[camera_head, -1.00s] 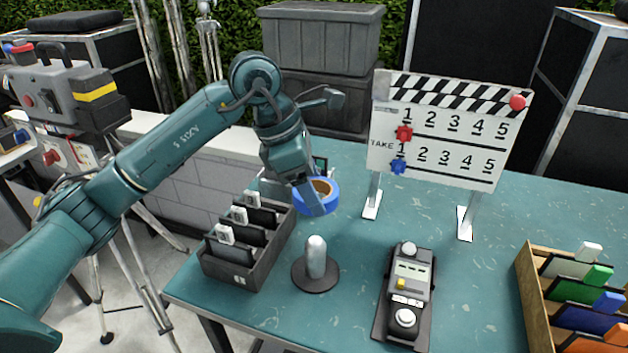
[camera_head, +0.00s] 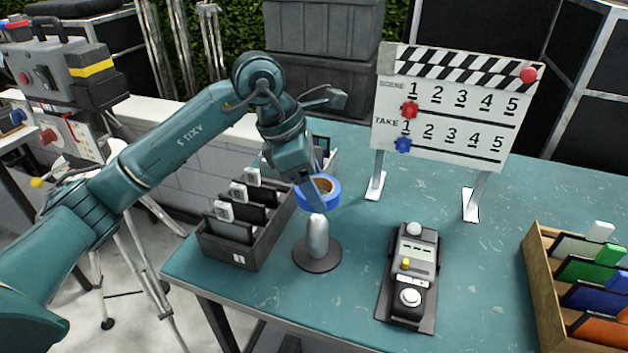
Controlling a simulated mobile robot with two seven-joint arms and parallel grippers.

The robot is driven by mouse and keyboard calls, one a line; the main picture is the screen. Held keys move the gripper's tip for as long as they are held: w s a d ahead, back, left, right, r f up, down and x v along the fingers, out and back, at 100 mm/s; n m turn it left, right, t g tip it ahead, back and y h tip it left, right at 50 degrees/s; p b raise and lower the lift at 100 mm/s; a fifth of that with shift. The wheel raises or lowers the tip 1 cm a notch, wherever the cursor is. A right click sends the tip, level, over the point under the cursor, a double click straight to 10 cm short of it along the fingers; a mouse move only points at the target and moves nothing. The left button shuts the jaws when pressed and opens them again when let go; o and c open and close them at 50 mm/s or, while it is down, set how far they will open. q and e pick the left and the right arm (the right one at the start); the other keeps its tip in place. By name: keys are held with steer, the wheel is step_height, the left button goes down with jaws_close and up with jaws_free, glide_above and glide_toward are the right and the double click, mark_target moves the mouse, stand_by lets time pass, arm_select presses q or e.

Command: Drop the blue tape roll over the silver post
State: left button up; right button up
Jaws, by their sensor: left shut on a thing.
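The blue tape roll (camera_head: 331,199) is held in my left gripper (camera_head: 316,196), which is shut on its near left side. The roll's tan inner ring shows, and a grey finger crosses its front. The silver post (camera_head: 318,236) stands upright on a round dark base (camera_head: 317,256) on the teal table. In the picture the post's tip sits just below the roll and the finger. The roll looks to be beyond or above the post, not around it; the exact gap cannot be told. My right gripper is not in view.
A dark bin with upright cards (camera_head: 236,252) stands left of the post. A grey control box (camera_head: 408,278) lies to the right. A clapper board (camera_head: 445,120) stands behind, and a wooden rack (camera_head: 541,285) is at the right. The table between is clear.

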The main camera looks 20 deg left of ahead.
arm_select(q)
steer(key=shift+b, duration=0.3)
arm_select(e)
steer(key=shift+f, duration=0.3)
arm_select(q)
steer(key=shift+f, duration=0.1)
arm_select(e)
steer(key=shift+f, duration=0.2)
arm_select(q)
steer(key=shift+f+b, duration=0.5)
steer(key=shift+b, duration=0.1)
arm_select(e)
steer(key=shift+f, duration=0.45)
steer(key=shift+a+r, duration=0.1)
arm_select(q)
steer(key=shift+f+b, duration=0.3)
steer(key=shift+f, duration=0.05)
steer(key=shift+f+b, duration=0.65)
steer(key=shift+f, duration=0.1)
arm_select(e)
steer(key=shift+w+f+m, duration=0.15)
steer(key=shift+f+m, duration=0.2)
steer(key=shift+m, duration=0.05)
